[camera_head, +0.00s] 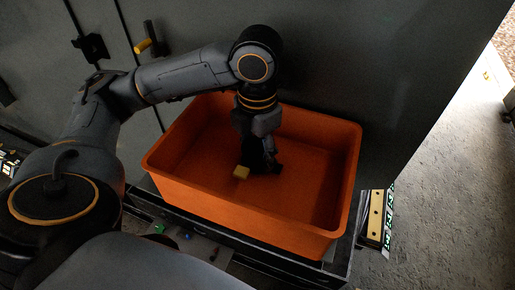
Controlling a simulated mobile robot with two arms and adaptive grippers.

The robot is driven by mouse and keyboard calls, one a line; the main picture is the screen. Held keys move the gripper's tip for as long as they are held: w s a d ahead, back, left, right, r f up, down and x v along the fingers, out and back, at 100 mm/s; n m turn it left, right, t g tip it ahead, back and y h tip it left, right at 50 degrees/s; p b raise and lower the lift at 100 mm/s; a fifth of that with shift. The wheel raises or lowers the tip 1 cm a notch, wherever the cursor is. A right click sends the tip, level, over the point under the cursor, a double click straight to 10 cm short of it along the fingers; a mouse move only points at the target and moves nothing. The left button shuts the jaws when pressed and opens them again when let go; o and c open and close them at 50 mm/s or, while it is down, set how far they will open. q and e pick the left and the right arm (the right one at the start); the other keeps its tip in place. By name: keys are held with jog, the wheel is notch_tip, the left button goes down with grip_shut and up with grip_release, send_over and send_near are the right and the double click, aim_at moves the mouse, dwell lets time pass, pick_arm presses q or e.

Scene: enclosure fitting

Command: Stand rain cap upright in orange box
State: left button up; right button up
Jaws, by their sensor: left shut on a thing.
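The orange box (322,246) stands on a dark platform, open at the top. My left arm comes in from the left and reaches over the box's far rim. My left gripper (258,160) points down inside the box, near its middle, and is shut on a dark thing, likely the rain cap (265,165), which is small and partly hidden by the fingers. I cannot tell whether it touches the floor of the box or how it is tilted. My right gripper is not in view.
The right part of the box floor (315,190) is bare. Concrete floor (450,200) lies open at the right.

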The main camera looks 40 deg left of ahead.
aim_at(258, 146)
pick_arm(q)
jog(key=o, duration=1.4)
jog(key=shift+f, duration=0.1)
jog(key=shift+c, duration=0.2)
notch_tip(258, 146, up, 12)
jog(key=shift+p, duration=0.45)
